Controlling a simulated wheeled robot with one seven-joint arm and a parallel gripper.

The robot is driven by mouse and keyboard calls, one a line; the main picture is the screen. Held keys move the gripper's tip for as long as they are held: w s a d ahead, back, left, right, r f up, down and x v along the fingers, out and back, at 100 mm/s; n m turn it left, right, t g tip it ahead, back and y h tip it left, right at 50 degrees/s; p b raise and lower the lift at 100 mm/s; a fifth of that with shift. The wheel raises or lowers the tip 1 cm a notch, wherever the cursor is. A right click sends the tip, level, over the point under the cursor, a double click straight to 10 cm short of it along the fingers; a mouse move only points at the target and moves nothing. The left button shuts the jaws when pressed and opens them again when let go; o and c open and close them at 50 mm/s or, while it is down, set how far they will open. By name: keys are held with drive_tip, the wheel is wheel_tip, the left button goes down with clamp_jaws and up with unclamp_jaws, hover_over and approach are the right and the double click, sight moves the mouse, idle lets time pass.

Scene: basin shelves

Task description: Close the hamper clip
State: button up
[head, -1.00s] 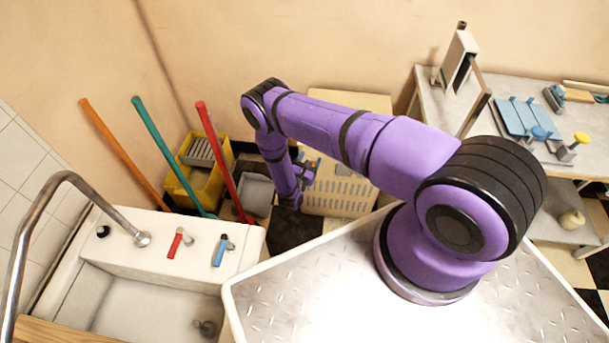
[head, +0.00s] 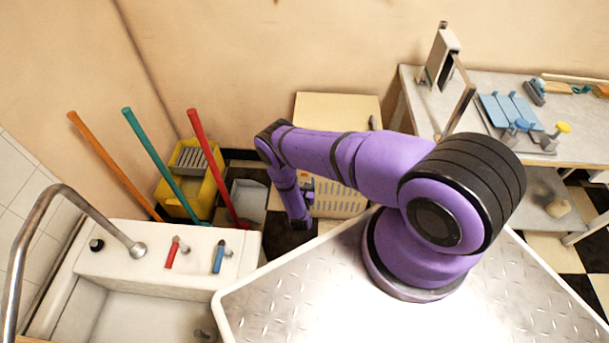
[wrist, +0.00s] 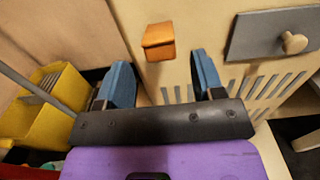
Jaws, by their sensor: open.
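The hamper (head: 340,195) is a cream box with rows of slots and a flat lid, standing against the wall behind my arm. In the wrist view, its slotted face (wrist: 180,90) fills the middle. An orange block, apparently the clip (wrist: 158,40), sits on that face. Whether it is fastened cannot be told. My gripper (wrist: 163,78) is open and empty, its two blue fingers apart and pointing at the face. The orange block shows beyond the fingertips, roughly between them and apart from both. In the head view, my arm hides part of the hamper.
A grey plate with a round knob (wrist: 293,42) is right of the orange block. A yellow bucket (head: 205,190) and orange, teal and red poles (head: 213,165) stand left of the hamper. A white basin (head: 150,310) is at front left, a workbench (head: 480,85) at right.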

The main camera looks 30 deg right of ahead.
drive_tip(key=shift+x, duration=2)
drive_tip(key=c, duration=0.9)
